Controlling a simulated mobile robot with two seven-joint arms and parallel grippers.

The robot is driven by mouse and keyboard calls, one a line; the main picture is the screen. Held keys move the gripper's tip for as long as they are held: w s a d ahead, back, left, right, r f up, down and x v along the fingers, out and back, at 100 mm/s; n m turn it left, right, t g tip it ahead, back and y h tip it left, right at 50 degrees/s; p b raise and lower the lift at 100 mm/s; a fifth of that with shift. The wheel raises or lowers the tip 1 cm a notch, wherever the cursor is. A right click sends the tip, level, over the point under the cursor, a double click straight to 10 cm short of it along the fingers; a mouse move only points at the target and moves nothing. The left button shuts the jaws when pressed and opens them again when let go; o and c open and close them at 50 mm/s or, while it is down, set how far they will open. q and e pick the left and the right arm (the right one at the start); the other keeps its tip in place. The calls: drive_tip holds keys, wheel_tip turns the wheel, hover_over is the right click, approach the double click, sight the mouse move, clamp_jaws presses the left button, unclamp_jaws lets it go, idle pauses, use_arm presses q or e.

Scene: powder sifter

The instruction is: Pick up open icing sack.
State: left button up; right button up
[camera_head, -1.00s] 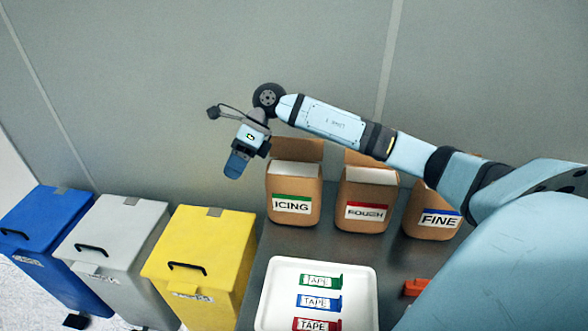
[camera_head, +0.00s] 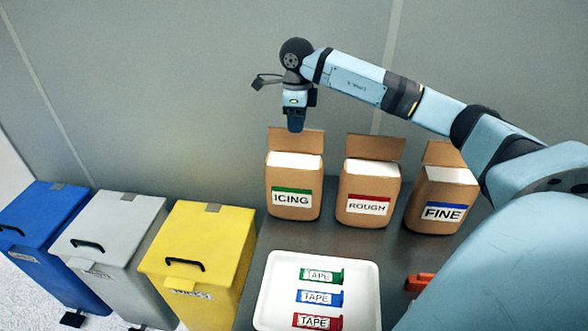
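The icing sack (camera_head: 293,222) is a brown sack with a green-striped ICING label. It stands upright on the dark counter with its top flap up and white contents showing. My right gripper (camera_head: 296,126) points down just above the sack's open top, in front of the raised flap in the picture. Its blue fingers look narrow from here, and I cannot tell whether they are open or shut. Nothing shows hanging from it. My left gripper is not in view.
The rough sack (camera_head: 367,222) and fine sack (camera_head: 436,222) stand open to the right. A white tray (camera_head: 275,270) with green, blue and red tape pieces lies in front. Yellow (camera_head: 205,240), grey (camera_head: 115,225) and blue (camera_head: 45,225) bins stand at left. An orange object (camera_head: 416,282) lies right of the tray.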

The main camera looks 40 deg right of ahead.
sight(296, 151)
drive_tip(key=shift+w+f+p, duration=0.15)
drive_tip(key=shift+f+p, duration=0.2)
drive_tip(key=shift+f, duration=2.4)
clamp_jaws()
drive_tip(key=shift+r, duration=0.1)
